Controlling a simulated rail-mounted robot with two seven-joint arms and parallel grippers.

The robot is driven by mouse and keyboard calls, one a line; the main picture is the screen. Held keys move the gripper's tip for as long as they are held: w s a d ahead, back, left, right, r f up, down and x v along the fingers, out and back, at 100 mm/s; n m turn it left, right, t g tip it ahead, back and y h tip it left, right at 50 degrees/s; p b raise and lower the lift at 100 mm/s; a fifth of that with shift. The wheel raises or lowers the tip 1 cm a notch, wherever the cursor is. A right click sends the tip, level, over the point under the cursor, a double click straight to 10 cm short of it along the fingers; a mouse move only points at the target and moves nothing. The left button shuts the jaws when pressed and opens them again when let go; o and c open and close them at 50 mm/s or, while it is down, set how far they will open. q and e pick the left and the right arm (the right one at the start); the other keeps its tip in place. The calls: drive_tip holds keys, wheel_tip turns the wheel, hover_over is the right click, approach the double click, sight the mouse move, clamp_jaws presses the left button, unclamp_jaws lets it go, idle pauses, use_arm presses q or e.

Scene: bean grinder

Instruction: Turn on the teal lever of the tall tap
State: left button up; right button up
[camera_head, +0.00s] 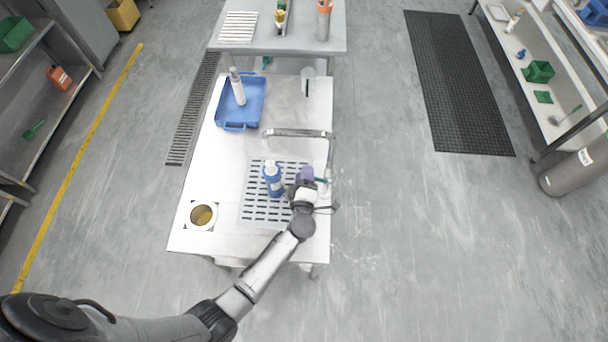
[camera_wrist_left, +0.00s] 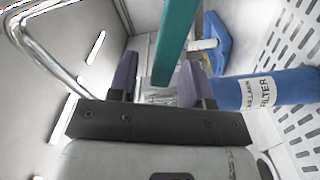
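The tall tap (camera_head: 300,132) is a metal arch over the right side of the table; its bent pipe (camera_wrist_left: 38,45) also shows at the left of the left wrist view. Its teal lever (camera_head: 321,180) shows just right of my left gripper (camera_head: 307,174). In the left wrist view the teal lever (camera_wrist_left: 174,42) comes down from the top, its end between the two purple fingers. The fingers are spread, with gaps visible beside the lever; I cannot tell whether either touches it. My right gripper is in neither view.
A blue tray (camera_head: 232,124) holds a white bottle (camera_head: 237,86) farther back. A round opening (camera_head: 203,215) is at the table's front left.

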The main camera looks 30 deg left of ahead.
use_arm(q)
drive_tip(key=v, duration=1.3)
drive_tip(key=shift+s+d, duration=0.15)
drive_tip(key=shift+s, duration=0.2)
drive_tip(key=shift+r, duration=0.1)
